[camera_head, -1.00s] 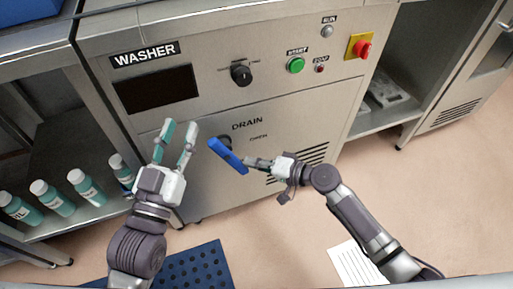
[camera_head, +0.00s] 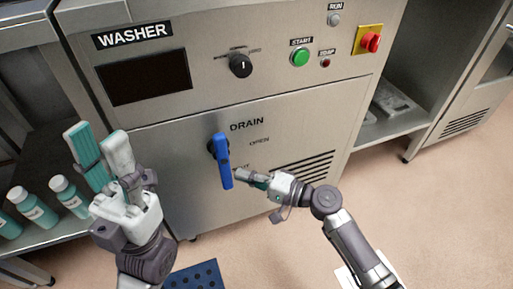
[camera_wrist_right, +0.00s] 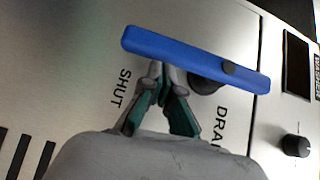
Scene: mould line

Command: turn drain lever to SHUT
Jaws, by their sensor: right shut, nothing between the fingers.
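The blue drain lever (camera_head: 223,165) is on the washer's front panel below the word DRAIN. It hangs almost straight down from its dark pivot, the free end tilted slightly right. The OPEN label (camera_head: 259,141) is right of it; the SHUT label is mostly hidden in the head view but readable in the right wrist view (camera_wrist_right: 125,88). My right gripper (camera_head: 240,174) is shut and empty, its tips at the lever's right side near the free end. In the wrist view the tips meet the lever's edge (camera_wrist_right: 190,58); contact is likely but unclear. My left gripper (camera_head: 95,132) is open and empty, left of the lever.
The washer panel holds a black knob (camera_head: 241,65), a green start button (camera_head: 300,57) and a red switch on yellow (camera_head: 371,42). Teal bottles (camera_head: 33,207) stand on the shelf at left. A blue perforated mat (camera_head: 195,281) lies on the floor.

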